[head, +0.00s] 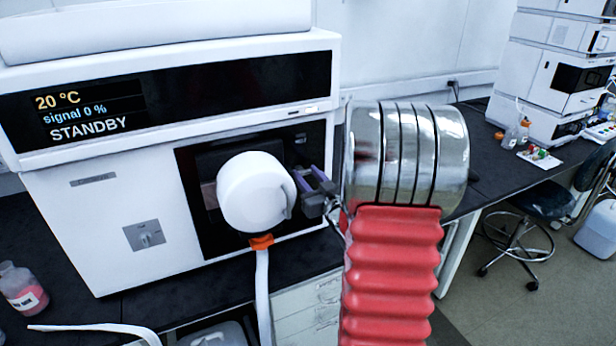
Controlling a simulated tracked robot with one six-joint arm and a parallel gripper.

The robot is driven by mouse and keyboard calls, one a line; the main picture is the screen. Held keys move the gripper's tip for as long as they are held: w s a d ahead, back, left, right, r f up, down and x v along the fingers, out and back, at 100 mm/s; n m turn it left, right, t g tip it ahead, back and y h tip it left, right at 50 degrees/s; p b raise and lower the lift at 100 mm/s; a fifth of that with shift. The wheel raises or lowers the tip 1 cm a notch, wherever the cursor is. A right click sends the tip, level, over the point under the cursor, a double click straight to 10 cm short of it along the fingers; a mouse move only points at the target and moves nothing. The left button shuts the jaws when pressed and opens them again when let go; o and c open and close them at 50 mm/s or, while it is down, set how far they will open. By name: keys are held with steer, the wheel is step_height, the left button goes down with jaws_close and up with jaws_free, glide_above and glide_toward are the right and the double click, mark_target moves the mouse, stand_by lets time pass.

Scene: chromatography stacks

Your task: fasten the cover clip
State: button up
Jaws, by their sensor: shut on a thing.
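The white round cover (252,192) sits on the dark front panel of the instrument, facing me. A thin curved clip (289,196) lies along the cover's right edge. My gripper (304,186) comes in from the right at that edge. Its dark jaws are shut on a small part there, which looks like the clip; the grip itself is mostly hidden. I cannot tell whether the clip is latched. An orange fitting (262,242) sits just below the cover, with a white tube (263,290) hanging from it.
The instrument's display (82,115) reads 20 °C, signal 0 %, STANDBY. A bottle with pink liquid (23,290) stands at the lower left. The dark bench (300,262) runs below. A stool (535,205) and another instrument stack (550,80) are farther off to the right.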

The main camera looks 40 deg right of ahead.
steer(key=shift+n, duration=0.3)
steer(key=n, duration=0.3)
steer(key=shift+a+n, duration=0.15)
steer(key=shift+n, duration=0.15)
steer(key=n, duration=0.4)
steer(key=shift+w+a+r+n, duration=0.1)
steer(key=shift+a+n, duration=0.1)
steer(key=shift+n, duration=0.1)
steer(key=n, duration=0.4)
steer(key=shift+a, duration=0.15)
steer(key=n, duration=0.5)
steer(key=shift+w+a+f, duration=0.1)
steer(key=shift+a+f, duration=0.1)
steer(key=shift+f, duration=0.05)
steer(key=o, duration=1.1)
steer(key=shift+d+r, duration=0.1)
steer(key=shift+c, duration=0.2)
